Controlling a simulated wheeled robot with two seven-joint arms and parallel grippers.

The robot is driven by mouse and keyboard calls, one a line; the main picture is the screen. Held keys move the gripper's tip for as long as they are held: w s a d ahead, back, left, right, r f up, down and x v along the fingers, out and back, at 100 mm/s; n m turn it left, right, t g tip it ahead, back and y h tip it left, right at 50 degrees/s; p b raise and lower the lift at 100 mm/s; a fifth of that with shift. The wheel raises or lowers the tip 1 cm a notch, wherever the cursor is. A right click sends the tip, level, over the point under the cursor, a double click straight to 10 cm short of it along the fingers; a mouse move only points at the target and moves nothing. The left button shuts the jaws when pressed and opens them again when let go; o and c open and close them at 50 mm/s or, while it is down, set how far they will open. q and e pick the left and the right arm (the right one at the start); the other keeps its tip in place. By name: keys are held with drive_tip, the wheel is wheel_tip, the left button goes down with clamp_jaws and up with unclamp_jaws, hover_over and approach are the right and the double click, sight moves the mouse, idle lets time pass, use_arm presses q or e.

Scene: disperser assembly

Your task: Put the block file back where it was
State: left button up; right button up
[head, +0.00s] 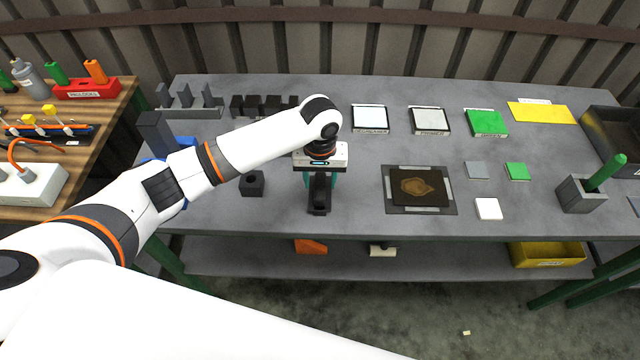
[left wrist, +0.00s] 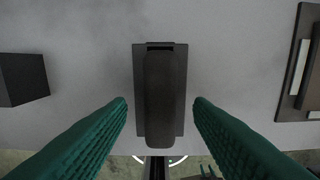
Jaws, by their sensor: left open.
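A dark, long block that looks like the block file (head: 319,192) is near the front edge of the grey bench, left of the middle. In the left wrist view the dark block (left wrist: 160,95) lies over a flat, wider dark base plate (left wrist: 139,120). I cannot tell whether the two are separate pieces. My left gripper (head: 322,178) points down over the block from behind. Its green fingers are open, one on each side of the block with a gap, as the left wrist view (left wrist: 161,102) shows. My right gripper is not in view.
A dark block with a hole (head: 252,184) stands to the left. A dark tray with a brown piece (head: 448,206) lies to the right. Racks of dark blocks (head: 265,105) stand behind. Green, white and grey plates and a grey holder (head: 580,196) are farther right.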

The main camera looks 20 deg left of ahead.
sight(320, 185)
use_arm(q)
wheel_tip(320, 185, up, 9)
drive_tip(key=shift+r+b, duration=0.15)
drive_tip(key=shift+b, duration=0.25)
